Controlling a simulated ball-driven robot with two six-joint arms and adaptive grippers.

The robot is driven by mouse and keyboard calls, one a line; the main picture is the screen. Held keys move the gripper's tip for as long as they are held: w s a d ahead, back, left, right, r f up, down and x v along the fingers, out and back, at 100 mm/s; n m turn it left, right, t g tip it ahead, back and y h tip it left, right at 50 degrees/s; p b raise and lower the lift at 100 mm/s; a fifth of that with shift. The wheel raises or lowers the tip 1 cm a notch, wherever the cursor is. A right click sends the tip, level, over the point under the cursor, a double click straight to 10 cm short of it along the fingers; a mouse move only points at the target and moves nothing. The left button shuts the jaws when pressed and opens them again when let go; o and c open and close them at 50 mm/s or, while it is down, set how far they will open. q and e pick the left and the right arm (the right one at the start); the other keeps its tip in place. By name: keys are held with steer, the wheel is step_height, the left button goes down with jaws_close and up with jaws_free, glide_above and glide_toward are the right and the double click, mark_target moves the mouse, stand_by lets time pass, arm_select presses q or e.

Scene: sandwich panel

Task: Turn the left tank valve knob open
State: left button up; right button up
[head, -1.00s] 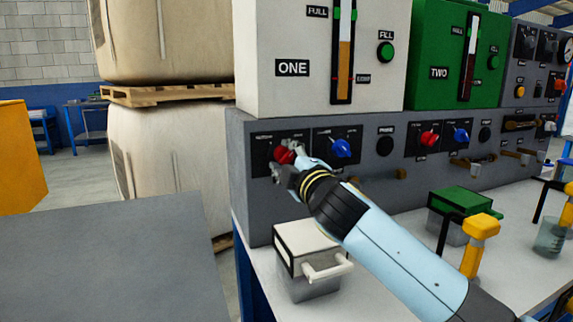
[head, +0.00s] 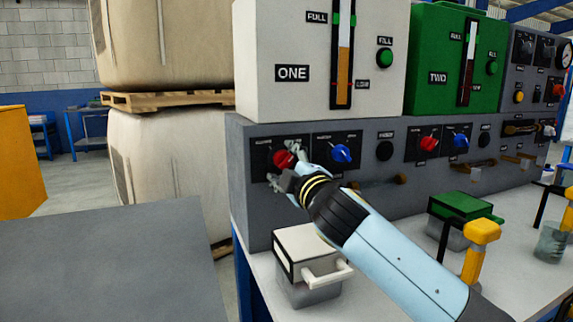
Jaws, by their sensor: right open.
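The left tank is the white one marked ONE (head: 292,73). Below it, on the grey panel, is a red knob (head: 282,159) in a black plate, partly covered by my gripper. A blue knob (head: 342,153) sits just right of it. My right gripper (head: 284,165) is open at the red knob, one finger at its upper right and the other at its lower left. I cannot tell whether the fingers touch it. The exact angle of the knob is hard to read. My left gripper is not in view.
A green tank marked TWO (head: 437,77) stands to the right, with its own red knob (head: 429,144) and blue knob (head: 461,141) below.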

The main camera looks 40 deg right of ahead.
steer(key=shift+s, duration=0.1)
steer(key=v, duration=1.2)
